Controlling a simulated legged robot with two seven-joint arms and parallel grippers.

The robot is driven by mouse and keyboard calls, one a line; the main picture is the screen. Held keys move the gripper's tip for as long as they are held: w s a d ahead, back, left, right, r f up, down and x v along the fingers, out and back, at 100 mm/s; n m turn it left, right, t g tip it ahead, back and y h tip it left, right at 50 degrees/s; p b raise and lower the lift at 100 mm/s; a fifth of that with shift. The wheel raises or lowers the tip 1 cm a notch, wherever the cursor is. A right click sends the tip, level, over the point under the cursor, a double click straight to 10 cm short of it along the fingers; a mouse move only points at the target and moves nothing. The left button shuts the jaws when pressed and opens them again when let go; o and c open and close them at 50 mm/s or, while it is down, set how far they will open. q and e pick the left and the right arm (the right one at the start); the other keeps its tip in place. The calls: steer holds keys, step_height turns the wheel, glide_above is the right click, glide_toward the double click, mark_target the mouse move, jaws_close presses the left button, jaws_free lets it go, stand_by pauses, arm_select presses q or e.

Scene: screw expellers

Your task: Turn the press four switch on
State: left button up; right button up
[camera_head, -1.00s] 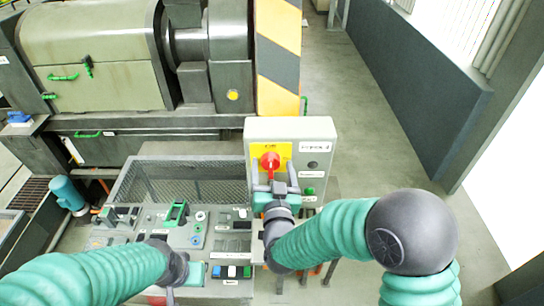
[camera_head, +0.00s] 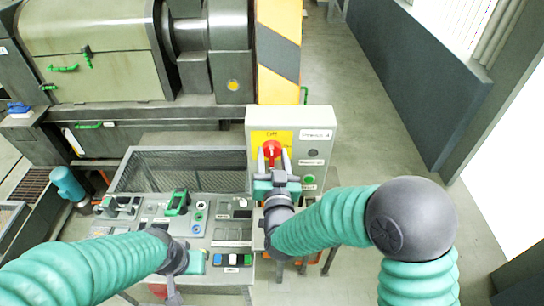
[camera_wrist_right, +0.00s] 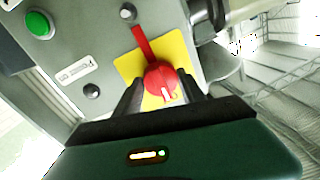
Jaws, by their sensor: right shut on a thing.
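The press four switch is a red rotary knob (camera_head: 271,148) on a yellow plate (camera_head: 285,137), on the front of a grey box (camera_head: 320,117) with a label that seems to read "PRESS 4". My right gripper (camera_head: 272,158) has one finger on each side of the knob and is shut on it. In the right wrist view the red knob (camera_wrist_right: 160,80) sits between my right gripper's fingers (camera_wrist_right: 162,92), with a red bar running up and left from it. My left gripper (camera_head: 180,268) is low over the console's front; its fingers are unclear.
A green button (camera_head: 309,180) and a dark round fitting (camera_head: 313,153) sit right of the knob. The console (camera_head: 232,236) with several switches spreads to the left, before a mesh guard (camera_head: 190,170). A large press machine (camera_head: 95,50) stands behind. The floor at right is clear.

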steer(key=shift+f+m+b, duration=0.15)
steer(key=shift+m+b, duration=0.25)
steer(key=shift+b, duration=0.3)
steer(key=m+b, duration=0.5)
steer(key=b, duration=0.2)
steer(key=m+b, duration=0.5)
steer(key=b, duration=0.2)
steer(key=m+t+b, duration=0.1)
steer(key=m+b, duration=0.4)
steer(key=b, duration=0.2)
steer(key=shift+a+f+m+h+b, duration=0.2)
steer(key=shift+f+m+h+b, duration=0.1)
steer(key=shift+m+h, duration=0.1)
steer(key=shift+r+m+b, duration=0.2)
steer(key=shift+m+b, duration=0.9)
steer(key=shift+b, duration=0.1)
steer(key=o, duration=1.4)
steer(key=shift+w, duration=0.1)
steer(key=shift+c, duration=0.2)
steer(key=shift+r, duration=0.1)
